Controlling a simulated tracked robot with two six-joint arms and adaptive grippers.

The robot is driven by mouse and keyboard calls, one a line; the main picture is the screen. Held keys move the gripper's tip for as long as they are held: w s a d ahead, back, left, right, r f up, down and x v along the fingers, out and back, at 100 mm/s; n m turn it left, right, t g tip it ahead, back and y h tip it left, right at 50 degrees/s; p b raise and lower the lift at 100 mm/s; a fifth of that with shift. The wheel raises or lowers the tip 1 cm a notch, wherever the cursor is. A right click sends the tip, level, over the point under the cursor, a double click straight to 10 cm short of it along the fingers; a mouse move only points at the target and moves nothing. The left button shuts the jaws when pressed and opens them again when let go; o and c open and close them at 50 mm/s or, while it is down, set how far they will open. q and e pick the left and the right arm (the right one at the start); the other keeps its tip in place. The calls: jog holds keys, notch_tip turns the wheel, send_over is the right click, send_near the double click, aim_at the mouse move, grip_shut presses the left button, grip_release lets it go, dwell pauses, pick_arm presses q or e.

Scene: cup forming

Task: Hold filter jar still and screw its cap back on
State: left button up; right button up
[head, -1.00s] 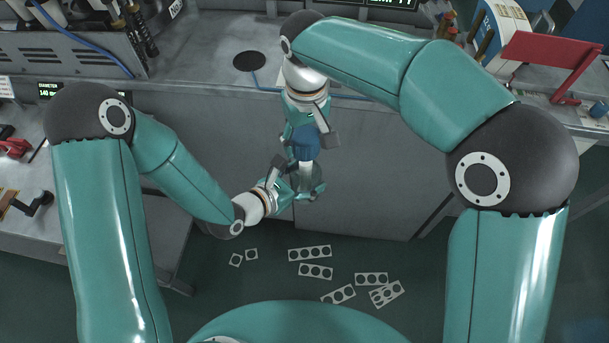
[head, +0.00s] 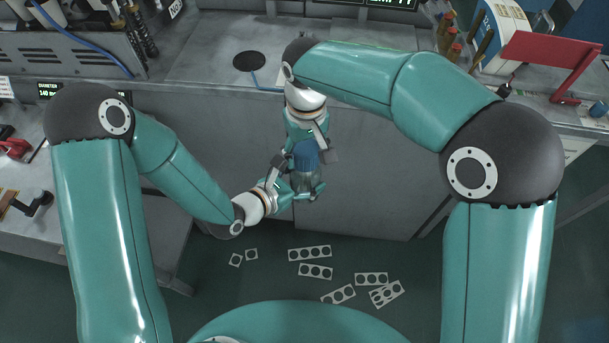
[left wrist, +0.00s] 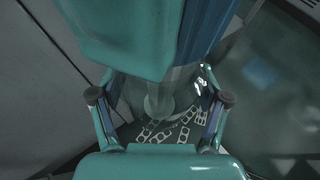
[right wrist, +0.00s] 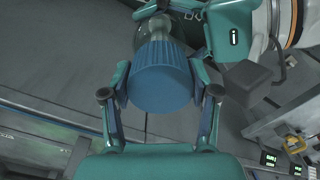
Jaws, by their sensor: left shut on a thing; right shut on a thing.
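The filter jar (head: 306,186) is a clear vessel held off the bench, in front of its grey front panel. My left gripper (head: 298,187) is shut around it from the left; its clear wall shows between the fingers in the left wrist view (left wrist: 160,98). The blue ribbed cap (head: 306,154) is at the bench-side end of the jar, in line with it. My right gripper (right wrist: 160,82) is shut on the cap (right wrist: 160,78), a finger on each side. A pale inner piece (right wrist: 157,32) shows beyond the cap. I cannot tell whether the cap is seated on the threads.
The grey workbench (head: 210,65) lies behind the grippers, with a dark round spot (head: 249,62) on its top. A red panel (head: 560,52) and brown bottles stand at the right. Several punched metal strips (head: 310,253) lie on the floor below. Space around the jar is free.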

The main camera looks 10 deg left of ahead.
aim_at(305, 180)
jog(key=shift+s+r, duration=0.1)
jog(key=shift+s, duration=0.05)
dwell(0.5)
jog(key=shift+f, duration=0.95)
jog(key=shift+f, duration=0.55)
